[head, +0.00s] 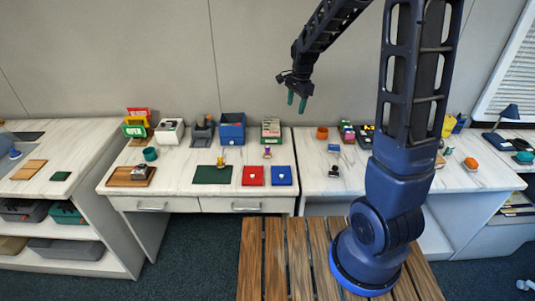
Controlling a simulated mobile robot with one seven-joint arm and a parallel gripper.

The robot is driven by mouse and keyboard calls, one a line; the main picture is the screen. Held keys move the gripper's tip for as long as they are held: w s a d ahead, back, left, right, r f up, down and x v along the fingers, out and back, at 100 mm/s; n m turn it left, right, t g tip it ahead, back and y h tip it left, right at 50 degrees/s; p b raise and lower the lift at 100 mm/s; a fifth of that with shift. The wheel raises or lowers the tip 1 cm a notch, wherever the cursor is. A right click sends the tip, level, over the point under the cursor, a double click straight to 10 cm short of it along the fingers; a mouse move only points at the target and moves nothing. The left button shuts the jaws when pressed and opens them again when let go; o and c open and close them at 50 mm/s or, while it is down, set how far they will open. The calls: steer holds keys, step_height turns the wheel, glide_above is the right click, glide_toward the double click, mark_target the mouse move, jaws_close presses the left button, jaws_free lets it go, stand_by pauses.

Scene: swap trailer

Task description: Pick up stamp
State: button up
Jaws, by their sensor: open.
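My gripper (296,101) hangs open and empty in the air, its two teal fingertips pointing down in front of the back wall. It is well above the tabletop and touches nothing. I cannot tell for certain which thing is the stamp. A small upright knobbed piece (221,161) stands at the back edge of a dark green mat (212,175). Another small upright piece with a purple and yellow top (267,152) stands behind the red and blue pads. A small black piece (334,171) is on the tabletop to the right.
A red pad (253,175) and a blue pad (281,175) lie near the front edge of the white table (180,178). A blue box (232,128) and a green-and-white box (270,130) stand at the back. An orange cup (322,133) stands farther right. A wooden board (145,180) lies left.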

steer(key=w+a+f+m, duration=0.2)
steer(key=w+a+f, duration=0.1)
steer(key=a+f, duration=0.3)
steer(key=m+g, duration=0.1)
steer(key=m, duration=0.2)
glide_toward(268, 151)
steer(key=shift+w+a+f+h, duration=0.15)
steer(key=shift+w+a+h, duration=0.3)
steer(key=shift+w, duration=0.2)
steer(key=shift+f, duration=5.35)
steer(key=c, duration=1.1)
steer(key=shift+w+r, duration=0.1)
